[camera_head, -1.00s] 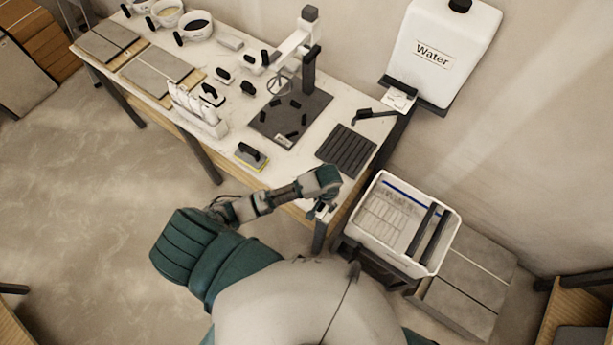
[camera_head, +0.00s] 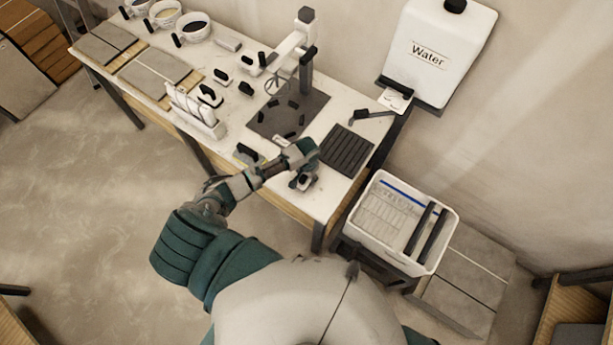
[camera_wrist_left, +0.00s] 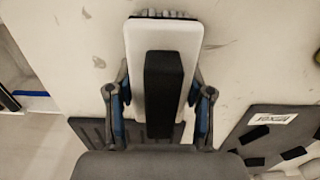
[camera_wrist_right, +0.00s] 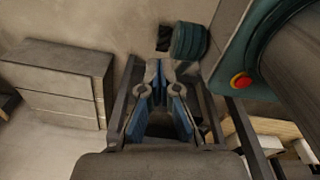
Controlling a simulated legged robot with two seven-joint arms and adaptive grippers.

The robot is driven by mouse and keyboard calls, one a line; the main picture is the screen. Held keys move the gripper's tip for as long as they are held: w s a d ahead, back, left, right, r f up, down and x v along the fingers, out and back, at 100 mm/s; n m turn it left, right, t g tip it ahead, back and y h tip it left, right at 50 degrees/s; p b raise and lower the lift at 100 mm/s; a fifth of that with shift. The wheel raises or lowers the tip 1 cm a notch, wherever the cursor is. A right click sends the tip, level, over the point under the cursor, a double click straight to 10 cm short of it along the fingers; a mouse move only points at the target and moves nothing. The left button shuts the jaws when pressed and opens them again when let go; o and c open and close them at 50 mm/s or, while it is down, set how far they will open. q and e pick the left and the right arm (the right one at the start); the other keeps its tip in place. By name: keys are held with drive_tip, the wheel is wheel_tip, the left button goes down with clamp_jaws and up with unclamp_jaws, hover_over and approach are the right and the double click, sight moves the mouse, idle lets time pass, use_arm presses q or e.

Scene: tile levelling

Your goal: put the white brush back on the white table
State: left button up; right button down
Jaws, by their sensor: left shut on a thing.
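The white brush (camera_wrist_left: 165,85) has a pale rectangular body, a black handle and bristles at its far end. My left gripper (camera_wrist_left: 163,102) is shut on it, one finger on each side. In the head view, my left gripper (camera_head: 303,181) is over the front right part of the white table (camera_head: 326,196), just left of the black ribbed mat. I cannot tell whether the brush touches the tabletop. The table surface also shows in the left wrist view (camera_wrist_left: 240,50). My right gripper (camera_wrist_right: 164,75) shows only in its wrist view, with fingertips close together and nothing visible between them.
The black ribbed mat (camera_head: 346,150) and a dark square mat with black pieces (camera_head: 290,112) lie close by. A black-handled tool (camera_head: 248,153) is left of the gripper. A white bin (camera_head: 385,215) stands right of the table. Bare tabletop lies by the front right corner.

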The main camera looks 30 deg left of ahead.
use_arm(q)
drive_tip(key=shift+d+r, duration=0.1)
drive_tip(key=shift+d, duration=0.45)
drive_tip(key=o, duration=1.3)
drive_tip(key=shift+a+f, duration=0.2)
drive_tip(key=shift+a, duration=0.2)
drive_tip(key=shift+a+r, duration=0.15)
drive_tip(key=shift+r, duration=0.2)
drive_tip(key=r, duration=0.3)
drive_tip(key=shift+d+r, duration=0.15)
drive_tip(key=shift+d, duration=0.05)
drive_tip(key=r, duration=0.7)
drive_tip(key=shift+d+r, duration=0.3)
drive_tip(key=shift+r, duration=0.1)
drive_tip(key=shift+a+r, duration=0.15)
drive_tip(key=shift+r, duration=0.2)
drive_tip(key=shift+a, duration=0.1)
use_arm(e)
drive_tip(key=shift+d+r, duration=0.2)
drive_tip(key=shift+d, duration=0.55)
use_arm(q)
drive_tip(key=shift+a, duration=0.1)
use_arm(e)
drive_tip(key=shift+a, duration=0.25)
